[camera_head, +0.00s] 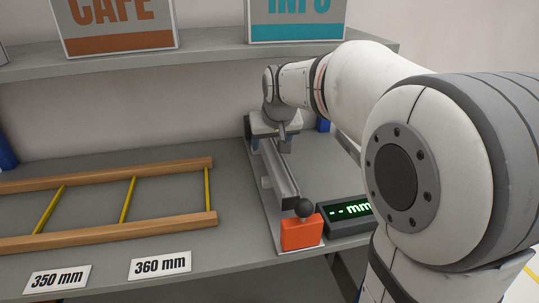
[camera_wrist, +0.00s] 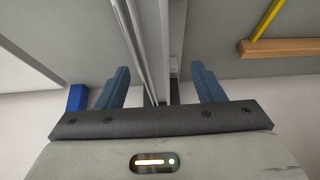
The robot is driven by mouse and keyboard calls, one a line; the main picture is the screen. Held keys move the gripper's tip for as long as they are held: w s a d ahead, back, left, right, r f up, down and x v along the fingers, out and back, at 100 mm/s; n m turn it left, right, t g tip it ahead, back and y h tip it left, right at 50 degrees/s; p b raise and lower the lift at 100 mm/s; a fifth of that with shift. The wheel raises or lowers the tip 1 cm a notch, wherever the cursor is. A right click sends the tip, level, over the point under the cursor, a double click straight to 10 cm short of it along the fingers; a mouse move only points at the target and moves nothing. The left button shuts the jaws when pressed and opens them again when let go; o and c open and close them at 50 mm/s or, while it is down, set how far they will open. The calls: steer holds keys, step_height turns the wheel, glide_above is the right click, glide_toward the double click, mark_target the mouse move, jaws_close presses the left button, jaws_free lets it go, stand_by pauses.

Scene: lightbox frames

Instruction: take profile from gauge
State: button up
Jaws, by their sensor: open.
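The gauge (camera_head: 260,190) is a long grey base on the bench, with an orange block and black knob (camera_head: 301,231) at its near end. A long grey metal profile (camera_head: 281,176) lies along it; it also shows in the wrist view (camera_wrist: 150,45). My gripper (camera_head: 278,138) is over the far end of the gauge. In the wrist view its two blue fingers (camera_wrist: 160,72) are spread apart, one on each side of the profile, with gaps between. I cannot tell how low the fingertips reach. The gauge's display (camera_head: 350,211) reads "-- mm".
A wooden rack (camera_head: 110,236) with yellow dividers lies left, with labels "350 mm" (camera_head: 57,280) and "360 mm" (camera_head: 160,265) in front. A shelf (camera_head: 130,63) with CAFE and INFO signs runs above the bench. My arm covers the right side.

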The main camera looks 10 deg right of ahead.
mark_target(272, 149)
steer(key=x, duration=0.3)
steer(key=d+b+x, duration=0.1)
steer(key=x, duration=0.1)
steer(key=shift+w+f, duration=0.15)
steer(key=shift+f, duration=0.05)
steer(key=shift+c, duration=0.2)
